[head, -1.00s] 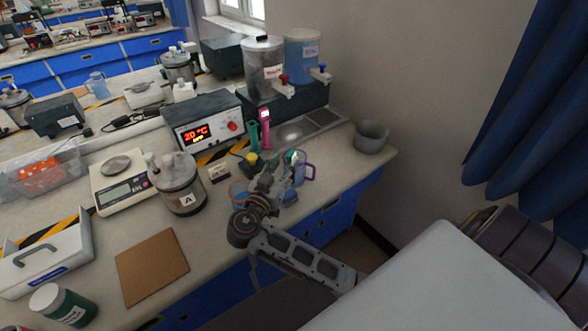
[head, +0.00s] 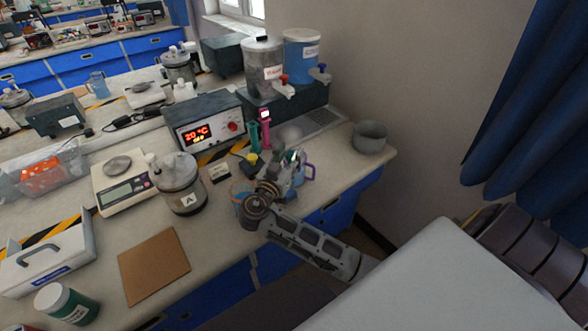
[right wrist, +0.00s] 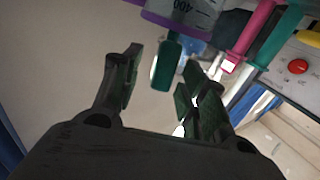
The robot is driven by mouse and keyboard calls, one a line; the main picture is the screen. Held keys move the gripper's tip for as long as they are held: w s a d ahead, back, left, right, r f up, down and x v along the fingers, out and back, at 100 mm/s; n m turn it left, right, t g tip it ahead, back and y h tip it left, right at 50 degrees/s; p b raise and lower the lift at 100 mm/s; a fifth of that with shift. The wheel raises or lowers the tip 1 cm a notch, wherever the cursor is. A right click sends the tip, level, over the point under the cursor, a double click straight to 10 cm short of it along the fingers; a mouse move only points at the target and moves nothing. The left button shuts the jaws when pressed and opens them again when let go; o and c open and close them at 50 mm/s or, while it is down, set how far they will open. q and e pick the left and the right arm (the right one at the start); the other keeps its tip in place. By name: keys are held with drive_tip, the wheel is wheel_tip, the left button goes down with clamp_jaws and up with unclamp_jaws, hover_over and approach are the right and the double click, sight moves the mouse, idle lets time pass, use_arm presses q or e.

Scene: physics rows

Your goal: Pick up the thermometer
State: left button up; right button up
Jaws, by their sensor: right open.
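A pink upright instrument with a small lit display (head: 265,117) stands behind a teal one (head: 254,137) on the bench; both show in the right wrist view, pink (right wrist: 252,32) and teal (right wrist: 279,38). Another teal rounded piece (right wrist: 166,66) lies between my right fingertips in the right wrist view, against a purple-rimmed jug (right wrist: 183,20). I cannot tell which of these is the thermometer. My right gripper (head: 286,166) is open by the jug (head: 309,172), its fingers (right wrist: 160,85) apart, and partly hides it. My left gripper is not in view.
A heater box with red digits (head: 203,125) and a jar labelled A (head: 180,183) stand left of my right arm. A grey pot (head: 369,137) stands at the bench's right end. A brown board (head: 153,265) lies at the front. Two dispensers (head: 302,55) stand behind.

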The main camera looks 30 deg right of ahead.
drive_tip(key=shift+x, duration=0.95)
drive_tip(key=shift+w+d, duration=0.1)
drive_tip(key=shift+d, duration=0.05)
drive_tip(key=c, duration=0.5)
clamp_jaws()
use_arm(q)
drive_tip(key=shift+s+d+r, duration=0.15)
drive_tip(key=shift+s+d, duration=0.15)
